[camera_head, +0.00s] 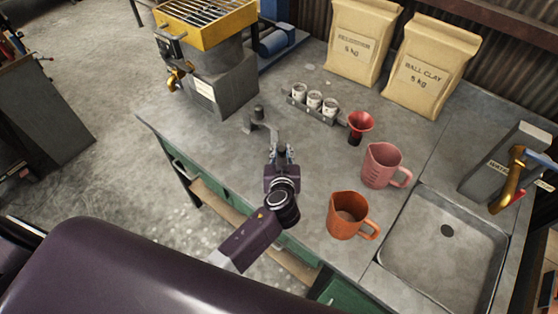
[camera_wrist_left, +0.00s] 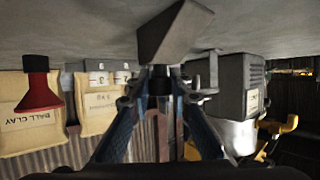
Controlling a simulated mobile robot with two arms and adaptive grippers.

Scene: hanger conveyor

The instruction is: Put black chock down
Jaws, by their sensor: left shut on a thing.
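My left gripper (camera_head: 281,153) is over the near edge of the grey workbench (camera_head: 225,145). Its fingers (camera_wrist_left: 162,80) are shut on the dark upright handle of the chock. In the left wrist view, which is upside down, the chock's grey wedge-shaped body (camera_wrist_left: 176,32) shows beyond the fingertips, close to the bench surface. I cannot tell whether it touches the bench. In the head view, only the dark handle top (camera_head: 281,147) shows between the fingers. My right gripper is not in view.
A small metal stand (camera_head: 262,126) is just beyond the gripper. A red funnel (camera_head: 360,126), pink jug (camera_head: 381,166) and orange jug (camera_head: 347,217) stand to the right, near the sink (camera_head: 446,255). White pots in a rack (camera_head: 314,105) stand behind.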

